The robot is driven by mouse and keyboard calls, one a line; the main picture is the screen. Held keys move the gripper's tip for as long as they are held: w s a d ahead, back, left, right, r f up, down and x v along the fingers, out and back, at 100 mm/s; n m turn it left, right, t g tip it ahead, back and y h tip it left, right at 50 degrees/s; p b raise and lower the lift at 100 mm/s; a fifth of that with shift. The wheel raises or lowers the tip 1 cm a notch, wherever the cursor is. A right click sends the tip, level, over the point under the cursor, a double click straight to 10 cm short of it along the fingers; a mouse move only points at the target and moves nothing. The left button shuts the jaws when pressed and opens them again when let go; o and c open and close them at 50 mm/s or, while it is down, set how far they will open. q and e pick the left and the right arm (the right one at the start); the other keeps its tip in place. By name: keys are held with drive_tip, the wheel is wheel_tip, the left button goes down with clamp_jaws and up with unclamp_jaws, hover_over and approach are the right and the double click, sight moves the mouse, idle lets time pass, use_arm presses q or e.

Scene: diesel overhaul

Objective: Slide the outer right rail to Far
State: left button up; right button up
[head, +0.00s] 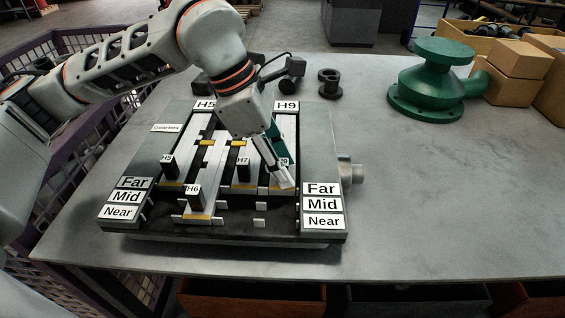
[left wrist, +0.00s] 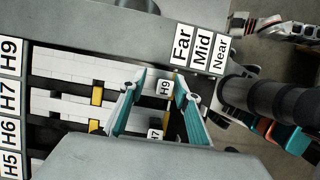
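The gearbox panel (head: 325,160) lies on the table with several pale rails and black handles. The outer right rail (head: 285,125) has the H9 tag at its far end; the tag also shows in the left wrist view (left wrist: 9,55). Its black handle, labelled H9 (left wrist: 165,88), stands upright. My left gripper (head: 282,180) points down over this rail and partly hides the handle in the head view. In the left wrist view its teal fingers (left wrist: 160,75) are apart, with the H9 handle between them and gaps visible. My right gripper is not identifiable.
Handles H5 (head: 168,167), H6 (head: 195,197) and H7 (head: 242,169) stand to the left. Far, Mid and Near labels flank the panel. A green pump casing (head: 437,82) and boxes (head: 515,62) stand at the back right. The table's right side is clear.

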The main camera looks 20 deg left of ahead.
use_arm(q)
drive_tip(key=v, duration=1.2)
idle(0.4)
